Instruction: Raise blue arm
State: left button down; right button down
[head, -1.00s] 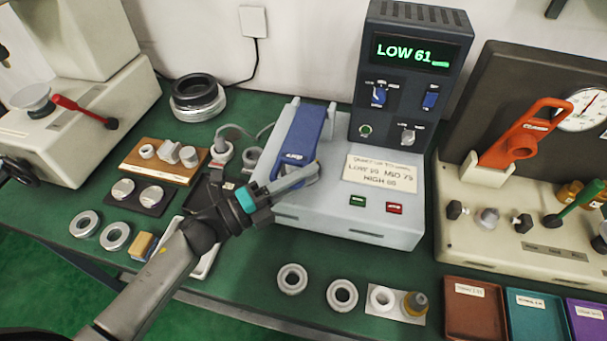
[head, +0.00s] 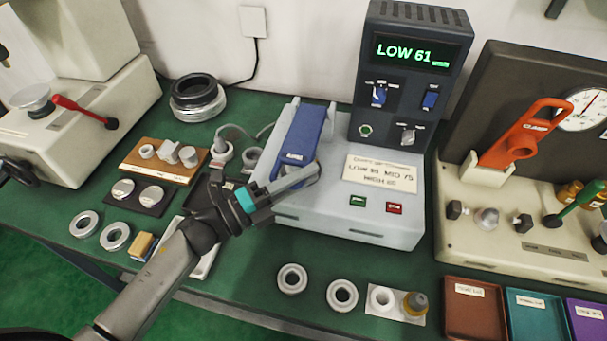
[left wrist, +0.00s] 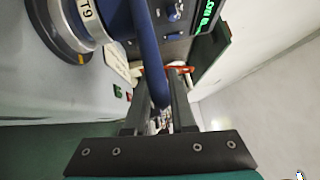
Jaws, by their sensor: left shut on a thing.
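The blue arm (head: 304,132) lies low and sloping along the left side of the pale grey tester (head: 340,226), its lower end toward the front. My left gripper (head: 298,178) is shut on the blue arm near that front end. In the left wrist view, the blue arm (left wrist: 149,55) runs down between the two fingers (left wrist: 157,108). Beside it there is a metal ring with a label (left wrist: 72,25), largely hidden in the head view. The tester's display (head: 410,53) reads LOW 61. My right gripper is not in view.
Loose rings (head: 292,278) lie in front of the tester. A wooden board with parts (head: 160,172) lies to the left. A press with an orange handle (head: 520,140) and coloured trays (head: 473,310) stand to the right. The wall is close behind.

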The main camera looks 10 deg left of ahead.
pick_arm(q)
jog(key=shift+r, duration=0.35)
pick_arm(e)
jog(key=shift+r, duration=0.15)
